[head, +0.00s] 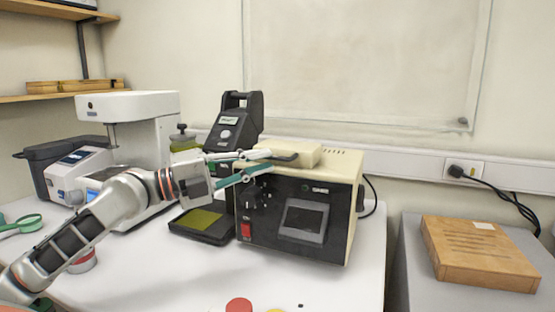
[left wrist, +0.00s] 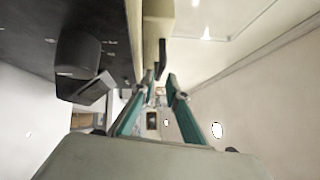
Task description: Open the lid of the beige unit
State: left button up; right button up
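The beige unit (head: 338,166) stands on the white table, with a black front panel, a red switch and a dark window. Its beige lid (head: 304,153) lies closed on top, with a dark handle (head: 285,157) pointing left. My left gripper (head: 269,161) reaches in from the left at the unit's top front-left edge. Its two teal fingers are apart, with the tips close to the handle. In the left wrist view the fingertips (left wrist: 161,79) are spread with a gap, and the dark handle (left wrist: 161,59) shows just beyond them beside the beige lid (left wrist: 158,16). Contact cannot be told. My right gripper is out of view.
A dark device (head: 238,117) stands behind the unit, and a black tray-like device (head: 186,228) sits to its left. A white instrument (head: 150,105) is farther left. Red lids lie at the table front. A wooden block (head: 478,252) rests on the grey surface at right.

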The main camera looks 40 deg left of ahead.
aim_at(273, 159)
pick_arm(q)
jog(key=shift+w+d+r, duration=0.1)
jog(key=shift+w+d, duration=0.25)
jog(key=shift+w, duration=0.25)
jog(key=shift+w+d+r, duration=0.15)
jog(key=shift+w+d, duration=0.2)
jog(key=shift+w, duration=0.25)
jog(key=shift+w+d, duration=0.35)
jog(key=shift+w, duration=0.25)
grip_shut()
